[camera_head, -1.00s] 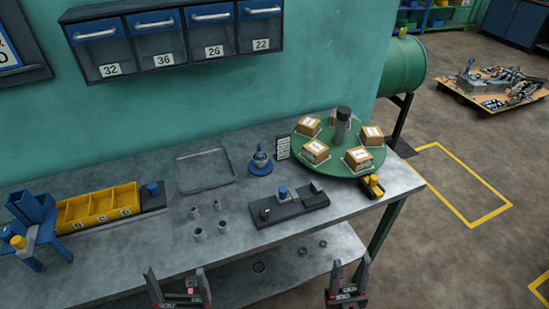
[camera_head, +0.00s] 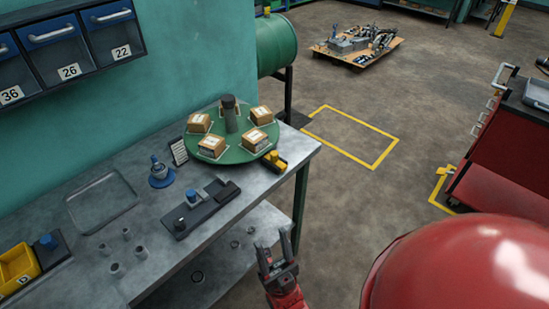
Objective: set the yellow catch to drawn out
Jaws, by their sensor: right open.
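The yellow catch (camera_head: 274,157) has a yellow knob on a dark block. It sits on the bench top at the near right edge of the green turntable (camera_head: 190,143). I cannot tell from here whether it is drawn out or pushed in. My right gripper (camera_head: 274,246) is open and empty, with fingers pointing up in the picture, below the catch in the view and off the bench's front edge. It is clear of the catch. My left gripper is out of view.
The turntable carries several boxes and a dark central post. On the grey bench (camera_head: 150,215) stand a blue-based plunger (camera_head: 161,176), a dark fixture (camera_head: 205,210), small grey cups and a tray (camera_head: 102,203). A red cart (camera_head: 502,165) stands right. Floor beyond the bench is open.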

